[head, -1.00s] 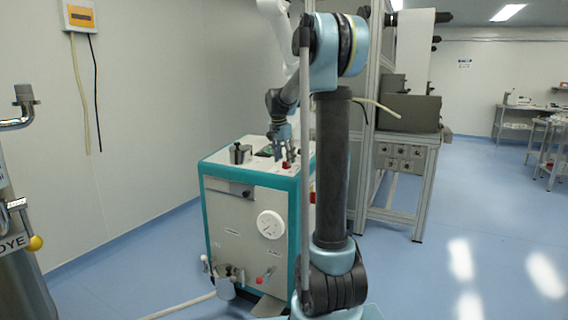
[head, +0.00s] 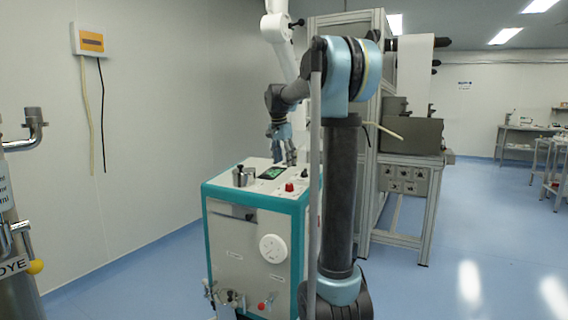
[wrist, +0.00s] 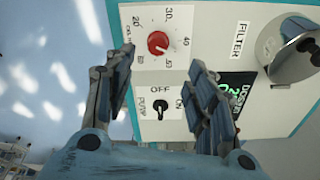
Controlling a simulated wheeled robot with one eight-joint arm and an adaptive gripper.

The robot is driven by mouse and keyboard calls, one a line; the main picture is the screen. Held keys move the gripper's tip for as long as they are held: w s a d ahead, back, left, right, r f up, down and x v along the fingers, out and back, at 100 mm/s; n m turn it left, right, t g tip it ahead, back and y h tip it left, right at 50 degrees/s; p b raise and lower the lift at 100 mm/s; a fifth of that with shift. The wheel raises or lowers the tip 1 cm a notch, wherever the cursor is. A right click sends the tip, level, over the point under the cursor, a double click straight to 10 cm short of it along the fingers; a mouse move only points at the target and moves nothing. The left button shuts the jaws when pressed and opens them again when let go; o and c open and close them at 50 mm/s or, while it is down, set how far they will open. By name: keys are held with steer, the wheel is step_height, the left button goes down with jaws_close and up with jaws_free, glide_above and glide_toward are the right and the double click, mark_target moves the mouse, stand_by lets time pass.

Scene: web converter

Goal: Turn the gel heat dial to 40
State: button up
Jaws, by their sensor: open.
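In the wrist view the red dial (wrist: 158,43) sits on a white panel marked 20, 30, 40 and 50 around it; its small label is only partly readable. Its pointer is too small to read surely. My gripper (wrist: 163,64) is open and empty, with its two fingers to either side of and below the dial in the picture, apart from it. In the head view my gripper (head: 283,150) hangs above the back of the teal and white machine (head: 235,240), and a red knob (head: 289,187) shows on the machine's top.
A black pump switch (wrist: 160,106) marked OFF and ON lies between the fingers in the wrist view. A green-lit display (wrist: 236,92) and a metal filter pot (wrist: 300,50) stand to the right. A tall metal frame machine (head: 410,180) stands behind my arm.

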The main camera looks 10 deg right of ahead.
mark_target(289, 184)
steer(key=s+r+n+t, duration=0.2)
steer(key=s+r+n, duration=0.25)
steer(key=n, duration=0.25)
steer(key=x, duration=1.7)
steer(key=shift+w+a+f, duration=0.1)
steer(key=shift+w+f, duration=0.05)
steer(key=shift+w, duration=0.05)
steer(key=c, duration=1.1)
